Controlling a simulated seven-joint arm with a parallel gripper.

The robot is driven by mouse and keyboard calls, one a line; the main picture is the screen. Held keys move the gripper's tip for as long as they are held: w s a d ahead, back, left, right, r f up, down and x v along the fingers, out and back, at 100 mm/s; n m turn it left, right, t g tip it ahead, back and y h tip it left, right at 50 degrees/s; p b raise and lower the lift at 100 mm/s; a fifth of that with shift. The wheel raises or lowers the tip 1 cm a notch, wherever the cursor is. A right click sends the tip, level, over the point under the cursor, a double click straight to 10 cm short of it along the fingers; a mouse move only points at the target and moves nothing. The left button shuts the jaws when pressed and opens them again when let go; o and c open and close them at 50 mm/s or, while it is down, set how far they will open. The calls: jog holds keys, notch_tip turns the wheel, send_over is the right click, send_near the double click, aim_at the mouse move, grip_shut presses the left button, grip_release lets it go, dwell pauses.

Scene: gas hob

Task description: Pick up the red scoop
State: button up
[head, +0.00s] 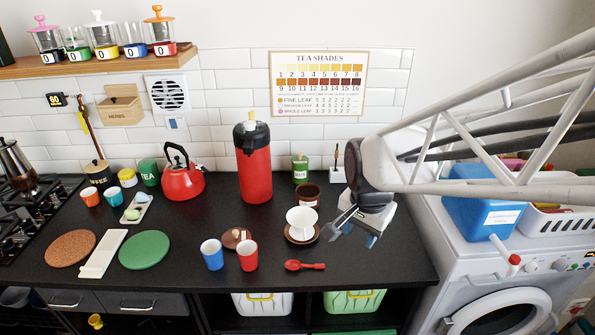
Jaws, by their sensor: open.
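The red scoop (305,265) lies on the black counter (350,258) near its front edge, right of a red cup (248,255). Its rounded end points left and its handle points right. My gripper (352,232) is open and empty. It hangs over the right part of the counter, above and to the right of the scoop and apart from it. Nothing hides the scoop.
A white cup on a brown saucer (315,238) stands just behind the scoop. A blue cup (212,255) is further left. A tall red flask (254,165) and a red kettle (183,180) stand behind. The front right counter is clear.

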jog(key=w+a+f+m+g, duration=0.1)
jog(key=w+a+f+m, duration=0.35)
jog(key=w+f, duration=0.35)
jog(key=m, duration=0.6)
send_over(312, 264)
jog(key=shift+g, duration=0.3)
notch_tip(312, 264, down, 10)
jog(key=shift+w+a+r, duration=0.1)
jog(key=shift+a, duration=0.05)
jog(key=shift+f, duration=0.2)
jog(key=shift+f, duration=1.15)
jog(key=shift+f, duration=0.15)
jog(key=shift+d+f, duration=0.2)
jog(key=shift+f, duration=2.25)
jog(key=shift+c, duration=0.3)
grip_shut()
